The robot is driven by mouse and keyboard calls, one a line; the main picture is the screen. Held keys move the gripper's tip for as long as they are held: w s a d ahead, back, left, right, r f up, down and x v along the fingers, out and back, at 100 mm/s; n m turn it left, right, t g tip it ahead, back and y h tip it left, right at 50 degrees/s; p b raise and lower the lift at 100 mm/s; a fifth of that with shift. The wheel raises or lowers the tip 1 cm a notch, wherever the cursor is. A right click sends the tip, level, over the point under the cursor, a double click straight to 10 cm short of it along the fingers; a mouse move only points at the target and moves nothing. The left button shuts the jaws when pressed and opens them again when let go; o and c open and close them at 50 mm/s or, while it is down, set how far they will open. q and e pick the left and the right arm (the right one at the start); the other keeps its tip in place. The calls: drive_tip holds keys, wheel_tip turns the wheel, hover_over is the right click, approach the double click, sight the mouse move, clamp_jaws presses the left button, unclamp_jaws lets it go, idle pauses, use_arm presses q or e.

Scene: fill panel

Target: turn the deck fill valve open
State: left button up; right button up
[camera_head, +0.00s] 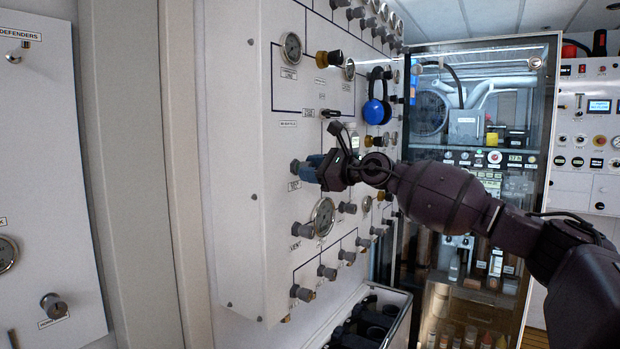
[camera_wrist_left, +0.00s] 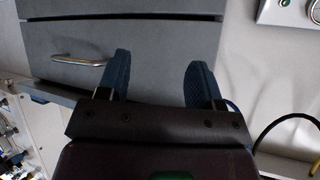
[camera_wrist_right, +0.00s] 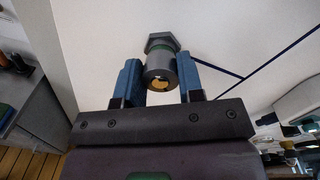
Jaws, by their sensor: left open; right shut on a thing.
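A valve knob (camera_head: 297,167) sticks out from the white fill panel (camera_head: 240,190), left of my right gripper (camera_head: 318,167) in the head view. A small label (camera_head: 294,185) lies just below it, too small to read surely. In the right wrist view the knob (camera_wrist_right: 158,72) is a dark grey cylinder with a yellow mark on its end and a hexagonal base. My right gripper (camera_wrist_right: 160,78) is shut on it, one blue finger on each side. My left gripper (camera_wrist_left: 160,80) is open and empty, in front of a grey drawer; it is not in the head view.
Several similar knobs and round gauges (camera_head: 322,216) crowd the panel around the held knob. Blue ear defenders (camera_head: 376,110) hang above it. A glass-fronted cabinet (camera_head: 545,150) stands behind my right arm. A drawer handle (camera_wrist_left: 78,60) is near my left gripper.

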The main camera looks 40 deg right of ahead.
drive_tip(key=shift+f+n+b, duration=0.25)
drive_tip(key=shift+n+b, duration=0.35)
drive_tip(key=shift+n, duration=0.3)
use_arm(q)
drive_tip(key=f, duration=0.1)
drive_tip(key=s+f, duration=0.1)
drive_tip(key=f, duration=0.1)
drive_tip(key=shift+s+f+b, duration=0.1)
drive_tip(key=shift+f+b, duration=0.1)
drive_tip(key=shift+b, duration=0.1)
use_arm(e)
drive_tip(key=shift+r+n, duration=0.1)
drive_tip(key=shift+n, duration=0.4)
use_arm(q)
drive_tip(key=shift+w+r, duration=0.35)
drive_tip(key=shift+w, duration=0.1)
use_arm(e)
drive_tip(key=shift+r, duration=0.1)
